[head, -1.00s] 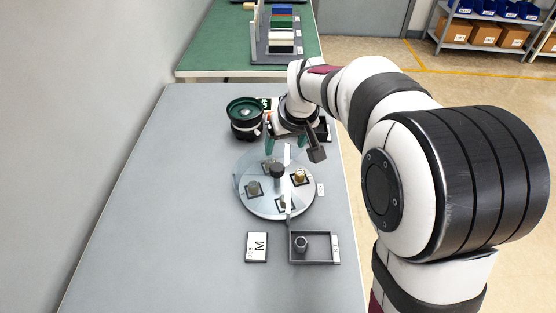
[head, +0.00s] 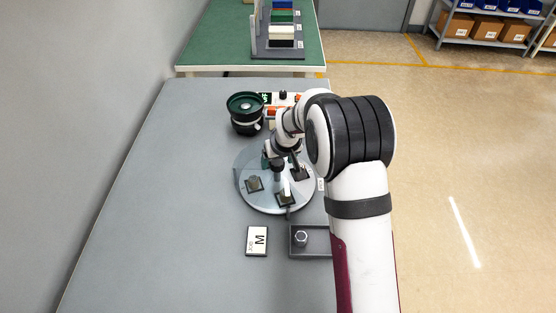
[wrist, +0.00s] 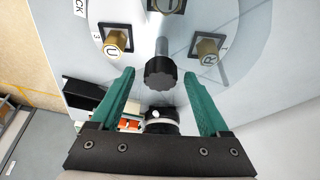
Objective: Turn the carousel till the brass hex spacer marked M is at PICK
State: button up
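The carousel (head: 246,190) is a pale round disc with dark square nests, seen in the head view below my gripper (head: 270,160). Its black fluted knob on a grey post (wrist: 160,75) stands between and just beyond my open green fingertips (wrist: 158,74) in the wrist view, with gaps at both sides. A brass spacer marked U (wrist: 116,43) sits at left, near the partly cut PICK label (wrist: 80,8). Another brass spacer, seemingly marked R (wrist: 207,50), sits at right. A third (wrist: 168,5) is cut off at the top. I see no spacer readable as M.
A card marked M (head: 257,240) lies in front of the carousel. A grey tray (head: 295,252) holding a metal hex piece stands beside it, partly hidden by my arm. A dark green bowl feeder (head: 245,112) stands behind. The table's left side is clear.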

grip_shut()
jog(key=shift+m, duration=0.4)
dwell(0.4)
jog(key=shift+a+m+h, duration=0.1)
jog(key=shift+m+h, duration=0.9)
jog(key=shift+m, duration=1.4)
jog(key=shift+a+m+g+h, duration=0.15)
jog(key=shift+m+h, duration=0.35)
jog(key=shift+m, duration=0.8)
jog(key=shift+m+g+h, duration=0.15)
jog(key=shift+m+h, duration=0.35)
jog(key=shift+m, duration=0.8)
jog(key=shift+w+a+m+g+h, duration=0.1)
jog(key=shift+m+g+h, duration=0.3)
jog(key=shift+m, duration=1.05)
jog(key=shift+a+m+g+h, duration=0.1)
jog(key=shift+m+g+h, duration=0.3)
jog(key=shift+m, duration=1.05)
jog(key=shift+w+m+g, duration=0.1)
jog(key=shift+m+g, duration=0.8)
jog(key=shift+m, duration=1.8)
